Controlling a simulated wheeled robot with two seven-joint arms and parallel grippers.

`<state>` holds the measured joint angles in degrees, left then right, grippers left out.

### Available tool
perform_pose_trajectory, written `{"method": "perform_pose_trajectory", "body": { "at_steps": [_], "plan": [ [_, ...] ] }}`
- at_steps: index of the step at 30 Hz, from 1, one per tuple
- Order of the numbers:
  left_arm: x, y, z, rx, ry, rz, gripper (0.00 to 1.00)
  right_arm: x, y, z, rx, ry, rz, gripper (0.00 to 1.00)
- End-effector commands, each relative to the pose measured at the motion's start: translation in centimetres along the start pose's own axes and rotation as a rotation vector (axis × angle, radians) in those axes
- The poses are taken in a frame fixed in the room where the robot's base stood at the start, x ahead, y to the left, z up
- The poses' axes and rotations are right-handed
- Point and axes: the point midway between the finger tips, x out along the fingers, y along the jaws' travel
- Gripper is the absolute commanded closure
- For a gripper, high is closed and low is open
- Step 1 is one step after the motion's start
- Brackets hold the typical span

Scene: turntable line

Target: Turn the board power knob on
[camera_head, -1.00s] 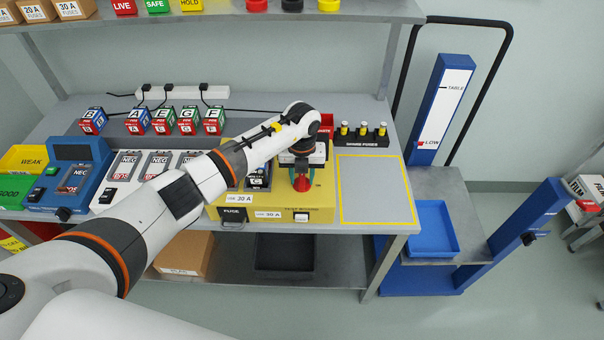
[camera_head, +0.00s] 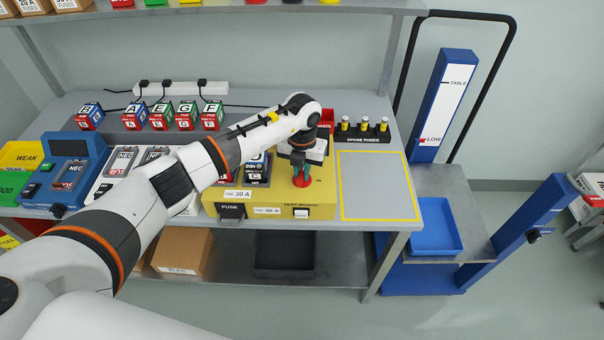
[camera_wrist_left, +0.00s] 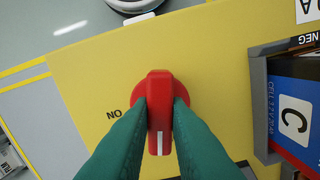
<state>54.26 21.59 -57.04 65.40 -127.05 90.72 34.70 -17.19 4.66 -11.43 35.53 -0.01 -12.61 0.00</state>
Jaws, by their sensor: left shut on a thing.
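The yellow test board (camera_head: 320,209) stands on the bench in the head view, with its red power knob (camera_head: 303,181) on top at the right. In the left wrist view the red knob (camera_wrist_left: 158,88) has a raised grip bar with a white mark at its lower end. The word ON is printed on the board to the left of that mark, and the mark does not point at it. My left gripper (camera_wrist_left: 158,118) has its green fingers on both sides of the bar, shut on it. It also shows in the head view (camera_head: 302,172). My right gripper is not in view.
A cell labelled C (camera_wrist_left: 294,118) sits in a bay beside the knob. A spare fuses rack (camera_head: 362,134) stands behind a yellow-outlined bare area (camera_head: 373,185) right of the board. Blue and white chargers stand to the left, partly behind my arm.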

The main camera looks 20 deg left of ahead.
Motion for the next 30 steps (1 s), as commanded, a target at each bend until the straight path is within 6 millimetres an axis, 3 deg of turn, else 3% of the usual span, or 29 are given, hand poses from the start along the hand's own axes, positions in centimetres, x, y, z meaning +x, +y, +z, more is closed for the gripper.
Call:
{"method": "perform_pose_trajectory", "body": {
  "at_steps": [3,30],
  "plan": [
    [0.3,-0.1,-0.1,0.111,0.004,-0.001,1.0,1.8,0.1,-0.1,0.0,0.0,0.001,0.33],
    [0.2,0.0,-0.1,0.96,0.006,-0.001,1.0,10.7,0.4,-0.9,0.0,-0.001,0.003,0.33]
  ]
}}
